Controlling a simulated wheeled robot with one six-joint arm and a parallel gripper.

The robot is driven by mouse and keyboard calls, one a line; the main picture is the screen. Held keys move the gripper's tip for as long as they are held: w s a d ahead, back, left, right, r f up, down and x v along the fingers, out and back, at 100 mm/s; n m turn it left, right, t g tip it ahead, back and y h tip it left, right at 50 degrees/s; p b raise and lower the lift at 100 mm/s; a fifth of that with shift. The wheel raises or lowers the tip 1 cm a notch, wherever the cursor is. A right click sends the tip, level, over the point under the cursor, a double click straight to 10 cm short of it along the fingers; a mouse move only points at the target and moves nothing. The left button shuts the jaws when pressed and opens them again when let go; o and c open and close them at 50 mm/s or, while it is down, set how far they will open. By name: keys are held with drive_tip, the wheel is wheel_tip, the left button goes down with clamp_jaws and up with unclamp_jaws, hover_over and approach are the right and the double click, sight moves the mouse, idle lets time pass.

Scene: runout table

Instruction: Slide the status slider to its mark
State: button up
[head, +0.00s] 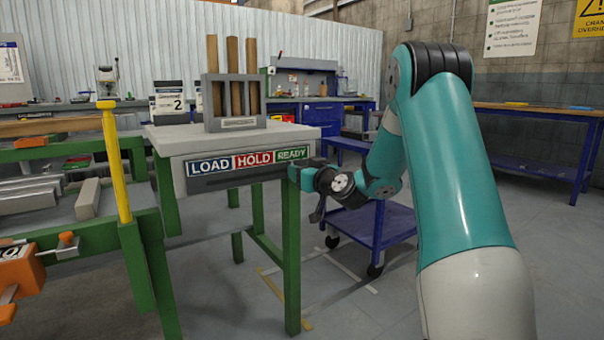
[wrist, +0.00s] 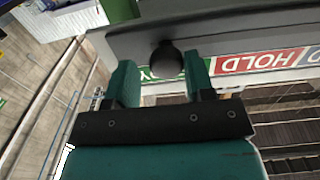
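The status strip on the table's front edge has a blue LOAD panel (head: 209,166), a red HOLD panel (head: 254,160) and a green READY panel (head: 292,153). A dark rail (head: 235,178) runs below them. In the wrist view, a dark round slider knob (wrist: 166,60) stands on the dark rail (wrist: 230,30) by the green READY panel (wrist: 160,73). My gripper (wrist: 162,78) is open, one finger on each side of the knob, with a visible gap on the left. In the head view, my gripper (head: 305,178) is at the READY end and hides the knob.
A grey rack (head: 237,124) with wooden bars stands on the table (head: 175,140). A yellow post (head: 115,160) and a green-framed bench are at left. A blue cart (head: 372,225) stands behind my arm. The floor in front of the table is clear.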

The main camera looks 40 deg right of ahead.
drive_tip(key=shift+o, duration=0.5)
drive_tip(key=shift+s+a, duration=0.1)
drive_tip(key=s+a+b, duration=0.2)
drive_tip(key=s+b, duration=0.3)
drive_tip(key=s, duration=1.2)
drive_tip(key=shift+a, duration=0.25)
